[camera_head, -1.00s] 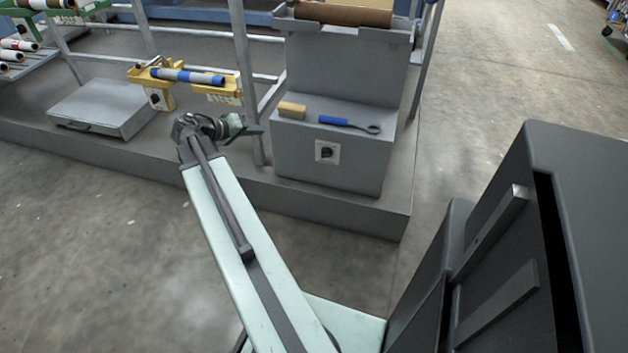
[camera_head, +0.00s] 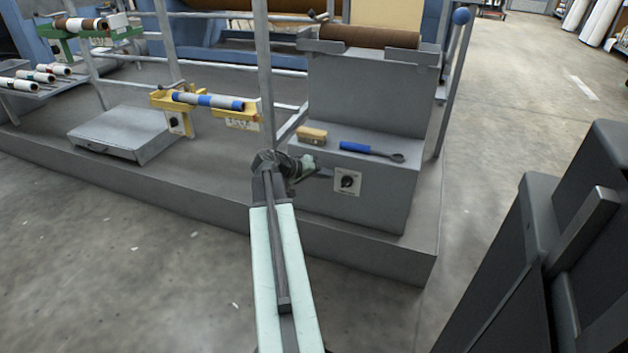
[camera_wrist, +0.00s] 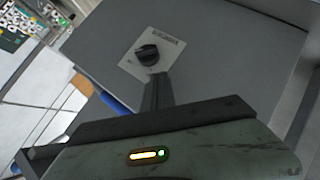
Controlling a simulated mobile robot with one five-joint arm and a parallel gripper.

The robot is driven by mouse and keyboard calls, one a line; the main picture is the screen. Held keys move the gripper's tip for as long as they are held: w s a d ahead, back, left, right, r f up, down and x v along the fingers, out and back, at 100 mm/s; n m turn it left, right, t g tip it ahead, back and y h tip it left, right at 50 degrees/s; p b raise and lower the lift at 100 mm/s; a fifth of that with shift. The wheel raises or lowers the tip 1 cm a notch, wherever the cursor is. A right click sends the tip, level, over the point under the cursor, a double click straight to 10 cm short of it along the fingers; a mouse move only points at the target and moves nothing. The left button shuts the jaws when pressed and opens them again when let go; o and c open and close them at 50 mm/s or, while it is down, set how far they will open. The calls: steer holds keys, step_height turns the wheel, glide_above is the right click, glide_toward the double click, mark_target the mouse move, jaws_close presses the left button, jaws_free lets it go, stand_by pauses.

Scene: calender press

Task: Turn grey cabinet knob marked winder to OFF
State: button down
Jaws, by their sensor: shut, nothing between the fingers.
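The grey cabinet (camera_head: 385,205) stands on the platform at the centre right. On its front is a black rotary knob (camera_head: 347,182) on a pale square plate (camera_head: 341,190). The knob also shows in the wrist view (camera_wrist: 147,54), on its plate (camera_wrist: 165,45); the lettering is too small to read. My gripper (camera_head: 328,172) is just left of the plate in the head view. In the wrist view its shut fingers (camera_wrist: 158,80) point at the knob, close to its lower edge, with nothing between them. Whether they touch it, I cannot tell.
A wooden-backed brush (camera_head: 312,134) and a blue-handled wrench (camera_head: 370,151) lie on the cabinet ledge. A grey upright post (camera_head: 264,80) stands just behind my wrist. A yellow stand (camera_head: 184,115) holding a blue-and-grey roll is to the left. The front floor is open.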

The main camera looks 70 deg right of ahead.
mark_target(341, 183)
steer(key=shift+s+d+f+b, duration=0.2)
steer(key=shift+s+f+b, duration=0.8)
steer(key=shift+f, duration=0.25)
steer(key=shift+s+f, duration=0.2)
steer(key=shift+s, duration=0.25)
steer(key=shift+w+f+b, duration=0.1)
steer(key=shift+f+b, duration=0.55)
steer(key=shift+b, duration=0.1)
steer(key=shift+f, duration=0.1)
steer(key=shift+f+b, duration=0.4)
steer(key=shift+b, duration=0.1)
steer(key=shift+f, duration=0.15)
